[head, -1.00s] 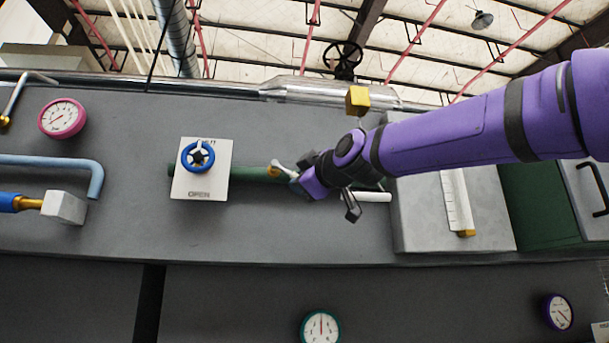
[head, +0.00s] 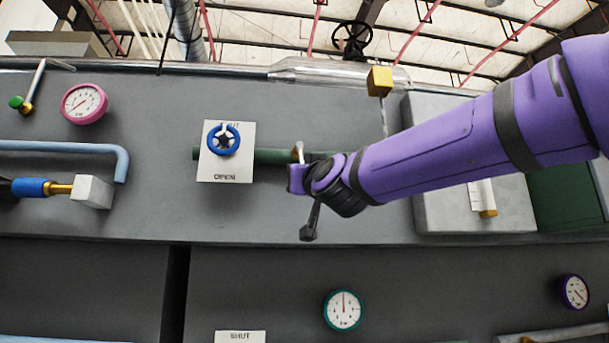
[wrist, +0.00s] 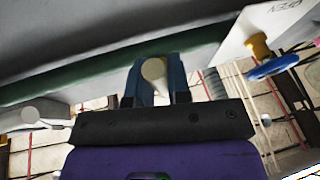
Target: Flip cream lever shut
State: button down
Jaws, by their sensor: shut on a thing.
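The cream lever (head: 299,149) is on the dark green pipe (head: 268,156) in the head view, and its short visible part stands nearly upright. My gripper (head: 296,176) is at the pipe, with the lever's lower part hidden behind it. In the wrist view, the lever's cream rounded end (wrist: 154,72) sits between the two blue-grey fingers of my gripper (wrist: 157,84), which are shut on it. The green pipe (wrist: 60,84) runs across behind the fingers.
A yellow block (head: 380,81) sits above my arm. A grey box (head: 430,215) juts out at right. A teal gauge (head: 343,310) is below.

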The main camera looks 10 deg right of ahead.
jog(key=shift+a+m+h, duration=0.4)
jog(key=shift+m+h, duration=0.1)
jog(key=shift+m, duration=0.4)
jog(key=shift+t, duration=0.3)
jog(key=c, duration=1.1)
grip_release()
jog(key=shift+s, duration=0.1)
jog(key=v, duration=1)
jog(key=shift+s, duration=0.3)
jog(key=shift+f, duration=0.1)
